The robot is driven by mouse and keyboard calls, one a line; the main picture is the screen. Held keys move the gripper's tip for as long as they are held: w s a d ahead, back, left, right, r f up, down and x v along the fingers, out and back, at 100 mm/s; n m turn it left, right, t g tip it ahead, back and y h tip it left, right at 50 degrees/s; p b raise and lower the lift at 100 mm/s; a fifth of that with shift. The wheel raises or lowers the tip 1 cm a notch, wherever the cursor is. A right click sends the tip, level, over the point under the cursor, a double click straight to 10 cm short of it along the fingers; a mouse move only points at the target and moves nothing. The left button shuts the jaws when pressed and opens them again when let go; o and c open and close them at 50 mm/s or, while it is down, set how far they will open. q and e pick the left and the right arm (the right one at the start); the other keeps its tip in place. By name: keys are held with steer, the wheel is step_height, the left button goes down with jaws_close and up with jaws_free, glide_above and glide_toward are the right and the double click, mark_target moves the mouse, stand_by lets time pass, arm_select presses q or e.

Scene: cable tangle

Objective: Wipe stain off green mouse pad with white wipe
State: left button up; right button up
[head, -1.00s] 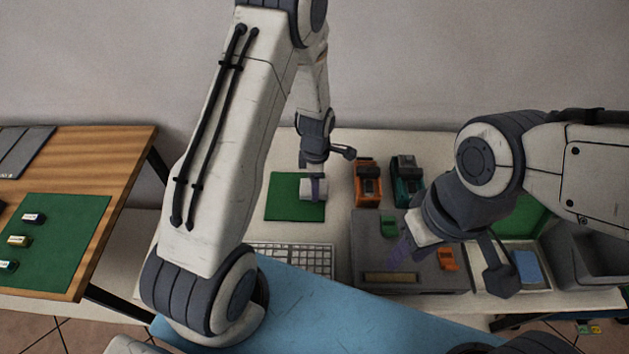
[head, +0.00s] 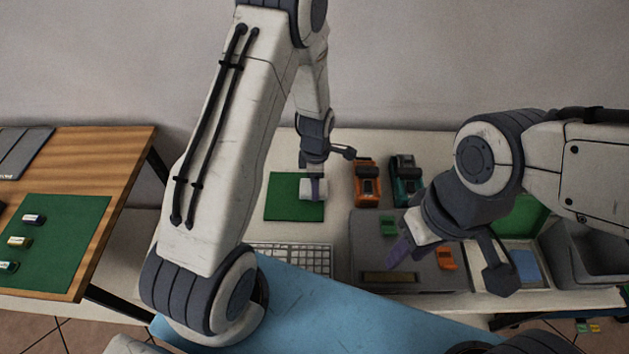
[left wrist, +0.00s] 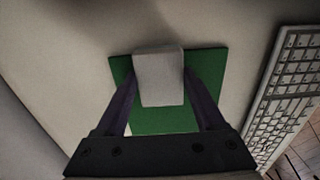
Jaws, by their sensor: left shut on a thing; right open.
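The green mouse pad (head: 283,202) lies on the white table in the middle of the head view; it also shows in the left wrist view (left wrist: 160,122). My left gripper (head: 314,186) is over the pad's right part, shut on the white wipe (head: 309,188). In the left wrist view the wipe (left wrist: 159,78) sits between the two fingers, over the pad's edge. I cannot tell whether it touches the pad. No stain shows on the visible part of the pad. My right gripper (head: 443,264) is open and empty above the grey box on the right.
A keyboard (head: 292,259) lies in front of the pad. An orange device (head: 367,184) and a teal device (head: 406,180) stand to its right. A grey box (head: 440,285) with small coloured blocks lies in front of them. A wooden table (head: 120,170) is at left.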

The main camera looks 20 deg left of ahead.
arm_select(q)
steer(key=r, duration=0.2)
steer(key=shift+a+r+p, duration=0.2)
steer(key=shift+r+p, duration=0.1)
steer(key=shift+r, duration=0.1)
steer(key=shift+r+p, duration=0.3)
steer(key=shift+d+r+p, duration=0.2)
steer(key=shift+r+p, duration=0.15)
steer(key=shift+a+r+p, duration=0.1)
steer(key=shift+r+p, duration=1.55)
steer(key=shift+r, duration=0.35)
arm_select(e)
steer(key=r, duration=0.6)
steer(key=shift+s+d, duration=0.1)
steer(key=shift+d, duration=0.1)
